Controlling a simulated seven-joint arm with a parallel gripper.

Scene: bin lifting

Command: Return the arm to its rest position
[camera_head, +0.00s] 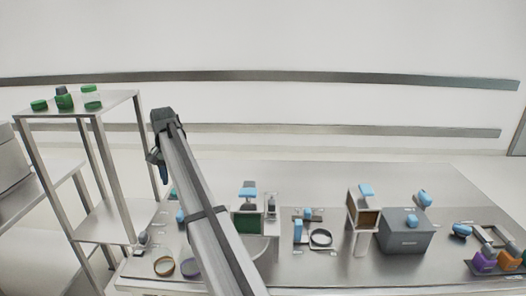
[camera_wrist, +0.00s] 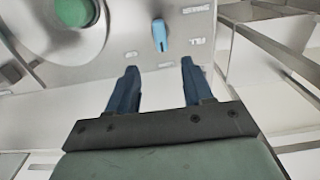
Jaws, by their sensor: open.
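My gripper (camera_wrist: 157,82) shows in the wrist view with its two blue-grey fingers apart and nothing between them. In the head view my arm reaches up from the lower middle, and my gripper (camera_head: 162,172) hangs at its far end, partly hidden, left of the table's main objects. In the wrist view a small blue item (camera_wrist: 159,36) lies on the grey surface beyond the fingertips, apart from them.
A metal shelf (camera_head: 110,103) with green-capped containers (camera_head: 64,98) stands left of my arm. My arm hides part of the table.

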